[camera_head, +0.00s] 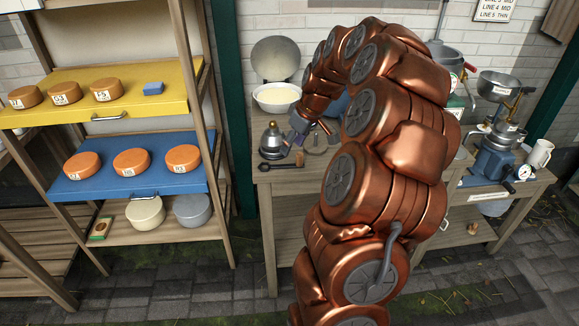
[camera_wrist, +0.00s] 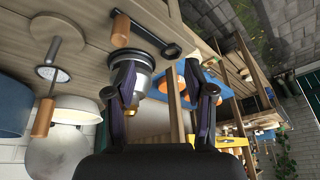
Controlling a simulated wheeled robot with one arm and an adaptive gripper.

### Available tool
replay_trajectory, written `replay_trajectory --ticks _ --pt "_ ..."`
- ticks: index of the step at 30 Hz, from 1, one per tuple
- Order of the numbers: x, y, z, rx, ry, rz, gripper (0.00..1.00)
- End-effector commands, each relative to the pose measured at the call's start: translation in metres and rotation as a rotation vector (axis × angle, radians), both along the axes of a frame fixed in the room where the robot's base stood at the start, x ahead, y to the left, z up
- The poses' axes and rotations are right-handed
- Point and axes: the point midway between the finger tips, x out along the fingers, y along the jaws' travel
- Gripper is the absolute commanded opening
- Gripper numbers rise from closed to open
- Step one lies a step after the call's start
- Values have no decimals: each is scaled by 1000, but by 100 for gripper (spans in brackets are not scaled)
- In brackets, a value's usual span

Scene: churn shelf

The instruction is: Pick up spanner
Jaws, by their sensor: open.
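A dark, slim tool (camera_head: 280,167), which looks like the spanner, lies flat near the front edge of the wooden bench (camera_head: 290,180). It has a rounded left end. In the wrist view a dark tool (camera_wrist: 160,38), probably the same one, lies beyond the fingers near the bench edge. My gripper (camera_head: 300,140) is over the bench, behind and above the tool, apart from it. In the wrist view my gripper (camera_wrist: 160,78) has its two fingers spread, with nothing held between them. The left finger overlaps a silver vessel (camera_wrist: 145,72) in that view.
The silver vessel (camera_head: 271,137) stands close behind the tool. A small wooden-handled item (camera_head: 300,158) is at its right. A white bowl (camera_head: 277,97) stands farther back. A shelf with a blue board (camera_head: 130,190) of cheeses is left; a gap separates it from the bench.

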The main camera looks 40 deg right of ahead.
Motion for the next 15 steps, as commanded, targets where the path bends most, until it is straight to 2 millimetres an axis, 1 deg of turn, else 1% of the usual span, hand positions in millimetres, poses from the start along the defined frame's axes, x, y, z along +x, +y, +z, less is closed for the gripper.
replay_trajectory --ticks 1,3,6,9,15 --pt "-2 -17 -7 -6 -8 -15 54" --pt "-4 -34 -12 -15 -16 -23 54" --pt "-6 -47 -15 -25 -24 -31 54" --pt "-4 -51 -20 -28 -28 -33 54" --pt "2 -49 -37 -27 -26 -31 54"
